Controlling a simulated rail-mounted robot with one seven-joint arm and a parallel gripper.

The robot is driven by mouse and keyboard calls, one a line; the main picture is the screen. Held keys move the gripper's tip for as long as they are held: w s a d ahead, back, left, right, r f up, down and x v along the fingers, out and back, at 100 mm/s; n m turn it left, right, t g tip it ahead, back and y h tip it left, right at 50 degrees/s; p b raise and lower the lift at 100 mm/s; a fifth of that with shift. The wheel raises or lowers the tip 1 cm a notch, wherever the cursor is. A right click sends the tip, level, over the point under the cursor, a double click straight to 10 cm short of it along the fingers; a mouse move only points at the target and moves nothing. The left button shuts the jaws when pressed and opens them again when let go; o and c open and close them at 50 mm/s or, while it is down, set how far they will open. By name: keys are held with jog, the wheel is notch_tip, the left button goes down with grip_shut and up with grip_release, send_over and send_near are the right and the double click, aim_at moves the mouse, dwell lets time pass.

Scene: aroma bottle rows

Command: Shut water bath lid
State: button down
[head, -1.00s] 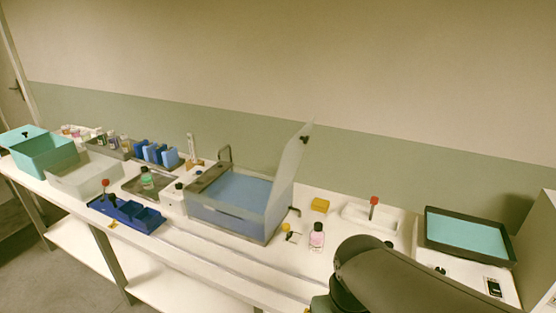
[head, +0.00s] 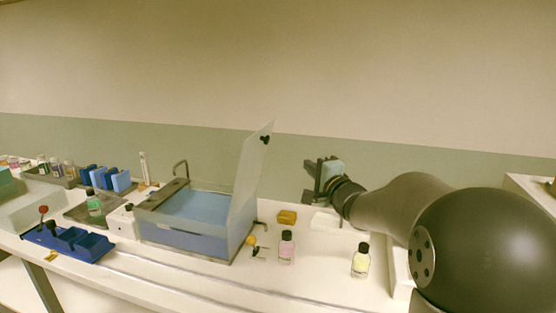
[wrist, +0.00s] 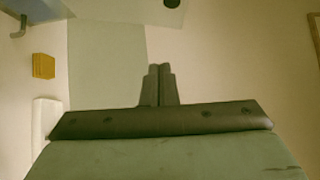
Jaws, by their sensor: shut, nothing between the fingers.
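The water bath (head: 185,243) is a blue-grey box on the bench, left of centre in the head view, with blue water (head: 195,206) showing inside. Its translucent lid (head: 247,185) stands up, tilted slightly outward, on the bath's right side. A dark knob (head: 265,139) sits near the lid's top. My gripper (head: 308,178) is to the right of the lid and apart from it. In the wrist view my gripper (wrist: 160,68) has its fingers together and empty. Part of the lid (wrist: 125,8) and the knob (wrist: 172,3) show at that view's top edge.
A yellow block (head: 287,217), a pink bottle (head: 286,247) and a yellow bottle (head: 360,260) stand right of the bath. A blue holder (head: 68,243) and a green bottle (head: 94,204) are to the left.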

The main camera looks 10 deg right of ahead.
jog(key=w+a+r+y, duration=0.2)
jog(key=w+a, duration=0.4)
jog(key=w, duration=0.5)
jog(key=shift+w+a+r+m+p, duration=0.15)
jog(key=shift+a+r+m+p, duration=0.15)
jog(key=shift+a+r+p, duration=0.15)
jog(key=shift+r, duration=0.1)
